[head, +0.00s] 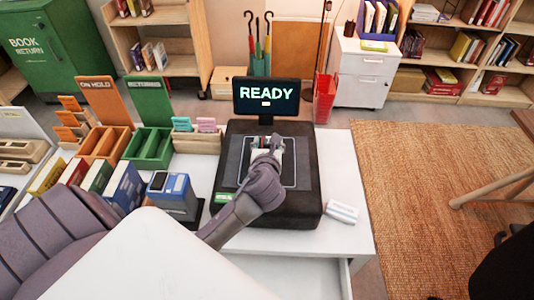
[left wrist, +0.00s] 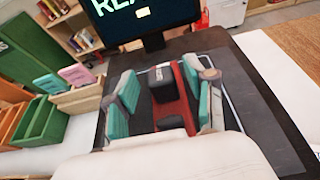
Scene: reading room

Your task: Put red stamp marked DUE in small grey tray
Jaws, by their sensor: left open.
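My left gripper (head: 266,143) is over the black desk pad in the head view. In the left wrist view its teal-padded fingers (left wrist: 166,95) stand apart. Between them lies a red item (left wrist: 183,98) with a black block (left wrist: 162,85) on it, probably the stamp. Its lettering is too small to read, and I cannot tell whether either finger touches it. In the head view the gripper mostly hides this item. I cannot make out a small grey tray in either view. My right gripper is not in view.
A READY screen (head: 266,96) stands behind the black pad unit (head: 303,205). Orange (head: 104,146) and green (head: 149,148) sorting bins, books and a blue device (head: 171,196) crowd the left. A small white item (head: 342,211) lies right of the pad; the white desktop there is mostly clear.

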